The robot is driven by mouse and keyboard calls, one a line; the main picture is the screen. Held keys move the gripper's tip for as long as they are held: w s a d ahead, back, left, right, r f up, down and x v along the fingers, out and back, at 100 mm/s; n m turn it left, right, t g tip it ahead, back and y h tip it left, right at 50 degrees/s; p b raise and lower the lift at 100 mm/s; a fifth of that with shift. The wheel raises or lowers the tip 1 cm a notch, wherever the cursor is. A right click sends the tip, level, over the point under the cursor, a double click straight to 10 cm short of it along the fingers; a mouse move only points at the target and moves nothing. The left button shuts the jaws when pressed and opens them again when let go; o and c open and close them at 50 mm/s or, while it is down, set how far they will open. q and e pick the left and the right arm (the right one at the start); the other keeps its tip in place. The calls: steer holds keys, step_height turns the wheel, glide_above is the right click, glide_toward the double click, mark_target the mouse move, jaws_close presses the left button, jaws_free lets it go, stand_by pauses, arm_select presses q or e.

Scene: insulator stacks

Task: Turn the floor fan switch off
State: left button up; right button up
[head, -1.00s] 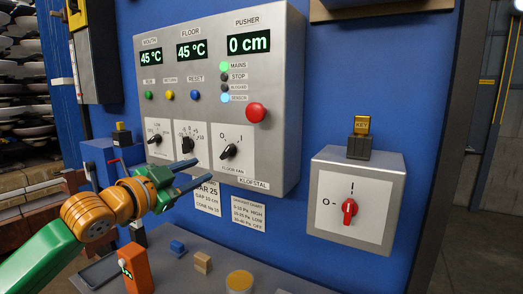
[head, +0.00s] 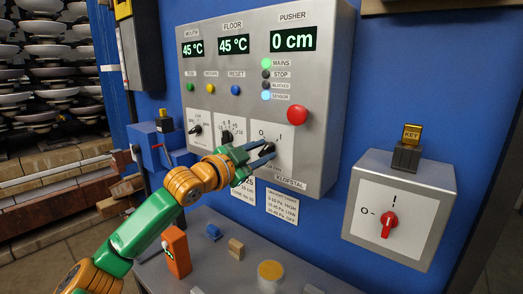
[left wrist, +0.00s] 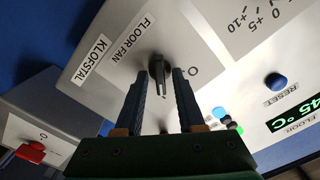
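The floor fan switch is a black knob (left wrist: 157,70) on a white plate marked FLOOR FAN, with an O mark beside it in the left wrist view. In the head view this knob (head: 268,149) is partly hidden by my left gripper (head: 270,150), which is at the lower right of the grey control panel (head: 340,110). In the left wrist view the two dark fingers of my left gripper (left wrist: 160,76) stand open on either side of the knob, with gaps visible. The knob's pointer lies between the fingers. My right gripper is not in view.
Two other black knobs sit left of the fan plate, close to my left arm. A red button (head: 297,115) is above it. A grey box with a red switch (head: 389,224) is at right. Below are a bench (head: 225,271) and an orange block (head: 176,250).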

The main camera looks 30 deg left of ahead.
arm_select(q)
steer(key=shift+s, duration=0.15)
jaws_close()
steer(key=shift+r+n, duration=0.1)
steer(key=shift+n, duration=0.3)
steer(key=n+p, duration=0.1)
steer(key=n, duration=0.2)
steer(key=shift+r+n, duration=0.1)
steer(key=shift+n, duration=0.3)
steer(key=shift+a+n+p, duration=0.2)
steer(key=shift+n+p, duration=2.15)
steer(key=shift+n, duration=3.35)
